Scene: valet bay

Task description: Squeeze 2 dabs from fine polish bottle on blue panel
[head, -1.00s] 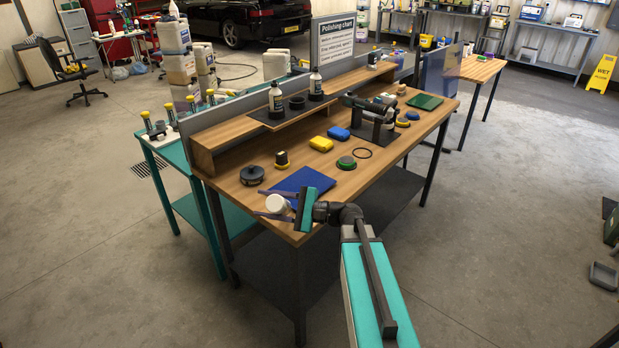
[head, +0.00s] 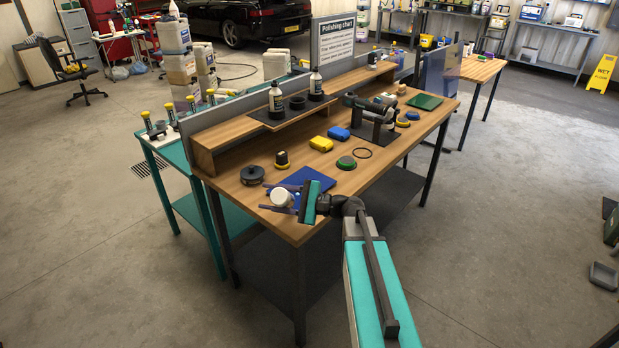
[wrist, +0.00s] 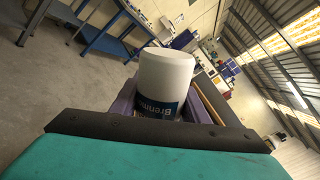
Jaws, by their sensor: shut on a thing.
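My gripper (head: 270,197) is shut on a white bottle (head: 281,197) near the front left corner of the wooden bench. In the wrist view the bottle (wrist: 166,72) shows a plain, rounded white end and a blue label reading "Brenn…"; the rest is hidden, so I cannot read which polish it is. Its nozzle is not visible. The blue panel (head: 314,176) lies flat on the bench, partly hidden by my gripper. In the head view the bottle overlaps the panel's left front edge; I cannot tell its height above it. I make out no dabs on the panel.
Two dark-labelled bottles (head: 276,101) stand on the raised shelf.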

